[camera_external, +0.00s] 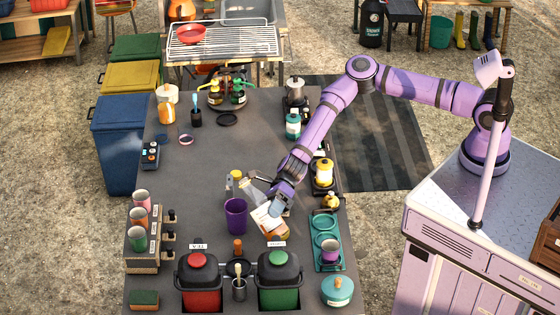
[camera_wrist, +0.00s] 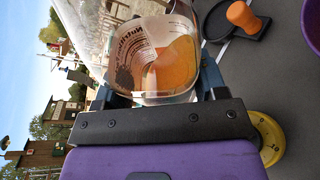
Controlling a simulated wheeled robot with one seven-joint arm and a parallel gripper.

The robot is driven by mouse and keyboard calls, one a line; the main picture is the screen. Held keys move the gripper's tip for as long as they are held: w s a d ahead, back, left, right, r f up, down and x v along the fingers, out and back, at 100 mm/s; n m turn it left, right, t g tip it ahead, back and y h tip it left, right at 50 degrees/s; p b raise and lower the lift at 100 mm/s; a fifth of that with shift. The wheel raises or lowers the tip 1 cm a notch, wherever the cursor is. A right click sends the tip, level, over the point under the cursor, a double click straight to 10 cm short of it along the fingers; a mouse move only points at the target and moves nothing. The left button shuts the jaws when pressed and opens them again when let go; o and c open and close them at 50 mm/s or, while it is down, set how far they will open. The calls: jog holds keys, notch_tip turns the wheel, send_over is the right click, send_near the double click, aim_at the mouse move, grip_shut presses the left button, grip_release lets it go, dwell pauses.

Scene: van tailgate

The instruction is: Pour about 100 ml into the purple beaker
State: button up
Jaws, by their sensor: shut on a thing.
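The purple beaker (camera_external: 235,220) stands upright on the dark counter. Its inside is too small to read, and only its edge shows in the wrist view (camera_wrist: 313,25). My gripper (camera_external: 277,198) is shut on a clear container (camera_external: 254,193) with a printed white label, just right of the beaker. The container leans, its upper end towards the upper left, near the beaker's rim. In the wrist view the container (camera_wrist: 150,60) sits between my fingers with orange liquid (camera_wrist: 175,62) inside. No stream is visible.
Red (camera_external: 200,285) and green (camera_external: 279,284) lidded canisters stand in front. The counter's middle, left of the beaker, is clear.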

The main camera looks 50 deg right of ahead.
jog(key=shift+m+g, duration=0.3)
jog(key=shift+m, duration=0.2)
jog(key=r, duration=0.6)
jog(key=shift+s+r, duration=0.1)
jog(key=shift+s, duration=0.25)
jog(key=shift+s+f+m+y, duration=0.2)
jog(key=shift+s+m+y, duration=0.15)
jog(key=shift+m, duration=0.15)
jog(key=shift+s+r+m+g+y, duration=0.15)
jog(key=shift+m+g+y, duration=0.05)
jog(key=shift+m, duration=0.3)
jog(key=shift+s+r+m+g+y, duration=0.1)
jog(key=shift+s+m+g+y, duration=0.1)
jog(key=shift+m, duration=0.3)
jog(key=shift+w+f+m, duration=0.5)
jog(key=shift+f+m, duration=0.1)
jog(key=shift+m, duration=0.1)
jog(key=shift+f+m+g+y, duration=0.25)
jog(key=shift+m+g, duration=0.05)
jog(key=shift+f+m+p, duration=0.3)
jog(key=shift+m, duration=0.2)
jog(key=shift+w+r+m+y+p, duration=0.15)
jog(key=shift+m+y+p, duration=0.2)
jog(key=shift+m+y, duration=0.25)
